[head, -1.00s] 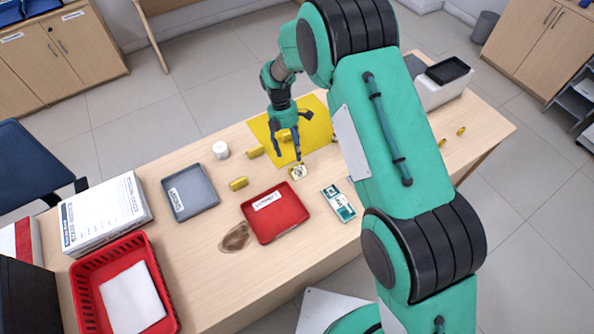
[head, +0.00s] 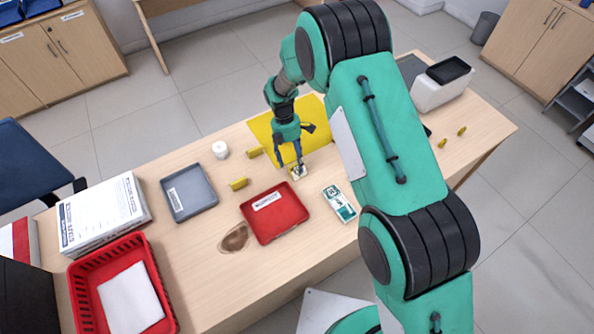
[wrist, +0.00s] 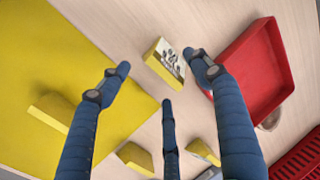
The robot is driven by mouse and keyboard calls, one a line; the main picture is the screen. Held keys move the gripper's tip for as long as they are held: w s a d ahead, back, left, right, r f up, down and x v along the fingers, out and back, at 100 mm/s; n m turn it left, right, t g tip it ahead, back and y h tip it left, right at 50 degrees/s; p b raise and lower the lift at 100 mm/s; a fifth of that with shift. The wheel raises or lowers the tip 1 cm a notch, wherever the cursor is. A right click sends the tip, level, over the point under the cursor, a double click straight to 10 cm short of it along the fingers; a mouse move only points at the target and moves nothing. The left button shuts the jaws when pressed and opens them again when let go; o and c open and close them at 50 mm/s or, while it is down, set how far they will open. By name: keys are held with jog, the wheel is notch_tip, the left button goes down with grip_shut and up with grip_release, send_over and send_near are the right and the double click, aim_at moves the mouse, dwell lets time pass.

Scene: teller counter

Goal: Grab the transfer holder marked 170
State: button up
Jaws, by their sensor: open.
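Several small yellow holders lie about the counter. One yellow holder with a pale, dark-figured label face (head: 298,173) lies between the yellow mat and the red tray; it also shows in the wrist view (wrist: 165,63). I cannot read a 170 on it. My gripper (head: 296,164) is open, its fingers pointing down just above and around this holder in the head view. In the wrist view my gripper (wrist: 162,76) has three spread fingers, with the labelled holder beyond and between the tips, apparently untouched. Other yellow holders (head: 238,184) (head: 254,152) show no readable marking.
The yellow mat (head: 262,130) lies behind my gripper. The red tray (head: 275,225) is close on the near side, with a green-and-white card (head: 340,203) right of it. A grey tray (head: 189,207) and a white round item (head: 220,150) stand to the left.

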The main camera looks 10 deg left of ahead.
jog(key=shift+x, duration=1.3)
jog(key=c, duration=1.3)
